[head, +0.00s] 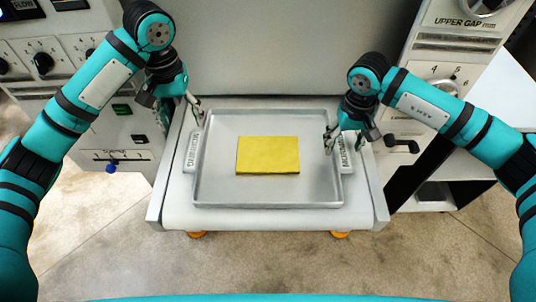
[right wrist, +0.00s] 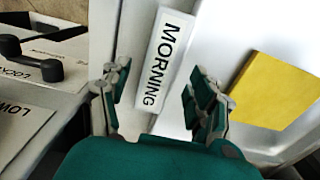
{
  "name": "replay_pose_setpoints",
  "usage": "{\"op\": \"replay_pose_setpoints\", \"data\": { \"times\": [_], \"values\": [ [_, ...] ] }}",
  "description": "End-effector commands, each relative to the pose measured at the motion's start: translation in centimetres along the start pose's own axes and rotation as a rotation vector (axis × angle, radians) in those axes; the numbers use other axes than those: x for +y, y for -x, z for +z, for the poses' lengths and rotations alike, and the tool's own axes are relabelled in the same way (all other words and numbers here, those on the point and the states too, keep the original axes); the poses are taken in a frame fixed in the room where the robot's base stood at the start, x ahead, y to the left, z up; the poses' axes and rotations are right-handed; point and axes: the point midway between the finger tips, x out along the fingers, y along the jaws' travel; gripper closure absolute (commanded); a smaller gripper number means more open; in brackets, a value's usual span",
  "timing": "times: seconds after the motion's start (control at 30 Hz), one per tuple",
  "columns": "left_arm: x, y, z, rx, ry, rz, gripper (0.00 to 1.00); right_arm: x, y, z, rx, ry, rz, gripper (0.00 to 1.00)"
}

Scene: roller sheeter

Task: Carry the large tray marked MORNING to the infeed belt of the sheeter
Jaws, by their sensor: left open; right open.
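A large grey metal tray (head: 268,194) lies flat on a white belt-like surface (head: 255,218) between the machine's side panels. A flat yellow slab (head: 267,155) lies in its middle. White labelled handles stick out at both ends. The right handle (head: 347,151) reads MORNING in the right wrist view (right wrist: 165,60); the left handle's (head: 193,152) lettering is hard to read. My left gripper (head: 196,108) is open near the tray's far left corner. My right gripper (head: 340,137) is open at the right handle, its fingers (right wrist: 158,80) on either side of the label; contact is unclear.
A panel with knobs (head: 43,63) and a blue-tipped slider (head: 111,167) stands on the left. A panel marked UPPER GAP (head: 467,22) stands on the right, with a black handle (head: 402,145) close to my right gripper. Bare floor (head: 275,265) lies in front.

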Motion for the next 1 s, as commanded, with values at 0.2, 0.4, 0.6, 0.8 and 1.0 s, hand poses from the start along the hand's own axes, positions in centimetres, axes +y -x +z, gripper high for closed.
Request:
{"op": "replay_pose_setpoints", "data": {
  "times": [0.2,0.4,0.6,0.8,1.0],
  "values": [
    [0.0,0.0,0.0,0.000,0.000,0.000,0.38,-0.1,5.0,-0.1,0.006,0.000,-0.001,0.38],
    [0.0,-0.1,0.0,0.000,0.000,0.000,0.38,0.0,8.3,-0.1,0.003,0.000,-0.001,0.38],
    [0.0,-0.1,0.0,0.000,0.000,0.000,0.38,0.0,9.7,0.0,0.000,0.000,0.000,0.38],
    [0.0,-0.1,0.0,0.000,0.000,0.000,0.38,0.0,9.8,0.0,0.000,0.000,0.000,0.38],
    [0.0,-0.1,0.0,0.000,0.000,0.000,0.38,0.0,9.8,0.0,0.000,0.000,0.000,0.38]
  ]
}}
